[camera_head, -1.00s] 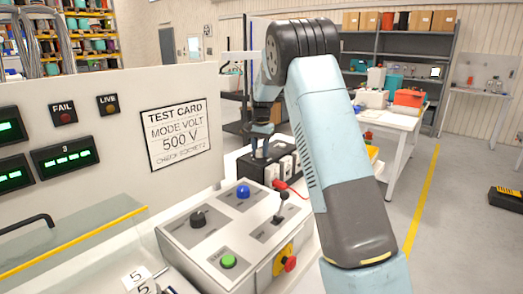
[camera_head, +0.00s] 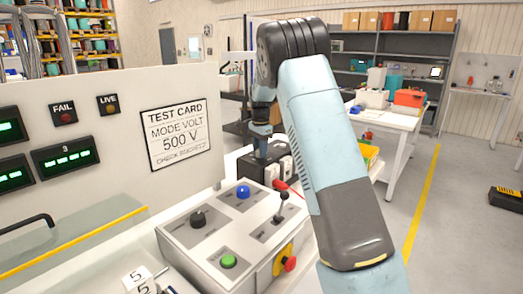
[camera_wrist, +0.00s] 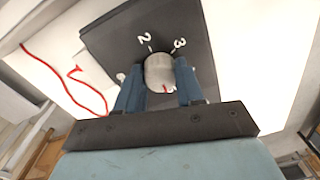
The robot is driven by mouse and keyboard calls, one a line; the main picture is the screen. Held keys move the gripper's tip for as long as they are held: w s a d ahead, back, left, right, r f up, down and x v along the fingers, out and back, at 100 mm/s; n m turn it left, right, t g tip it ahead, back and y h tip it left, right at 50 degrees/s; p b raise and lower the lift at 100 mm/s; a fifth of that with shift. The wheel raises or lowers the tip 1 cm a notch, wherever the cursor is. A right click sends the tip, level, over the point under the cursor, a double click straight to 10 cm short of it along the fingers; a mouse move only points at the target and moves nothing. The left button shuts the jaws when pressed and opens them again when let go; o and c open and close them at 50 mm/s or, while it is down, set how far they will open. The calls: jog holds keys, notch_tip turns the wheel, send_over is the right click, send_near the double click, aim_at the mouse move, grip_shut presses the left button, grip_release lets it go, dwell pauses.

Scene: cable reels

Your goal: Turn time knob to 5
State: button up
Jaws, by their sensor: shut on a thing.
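In the wrist view a round grey knob (camera_wrist: 158,72) with a red mark near its lower edge sits on a dark panel (camera_wrist: 108,38). White numerals 2 and 3 show above it; other numerals are hidden, and no 5 is visible on the panel. My gripper (camera_wrist: 160,66) has one finger on each side of the knob and is shut on it. In the head view my gripper (camera_head: 262,152) reaches down to a black box (camera_head: 250,170) behind the grey control box. The knob itself cannot be made out there.
The grey control box (camera_head: 215,262) in front carries a black knob (camera_head: 198,218), blue and green buttons, a lever (camera_head: 282,202) and a red stop button (camera_head: 290,264). A test card (camera_head: 178,134) reads 500 V. A red cable (camera_wrist: 70,75) lies beside the panel.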

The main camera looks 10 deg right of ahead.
jog(key=shift+w+a+r, duration=0.15)
jog(key=shift+a, duration=0.05)
jog(key=o, duration=0.7)
jog(key=shift+c, duration=0.2)
jog(key=o, duration=0.4)
jog(key=shift+d, duration=0.1)
jog(key=r, duration=1.3)
jog(key=shift+s+r, duration=0.25)
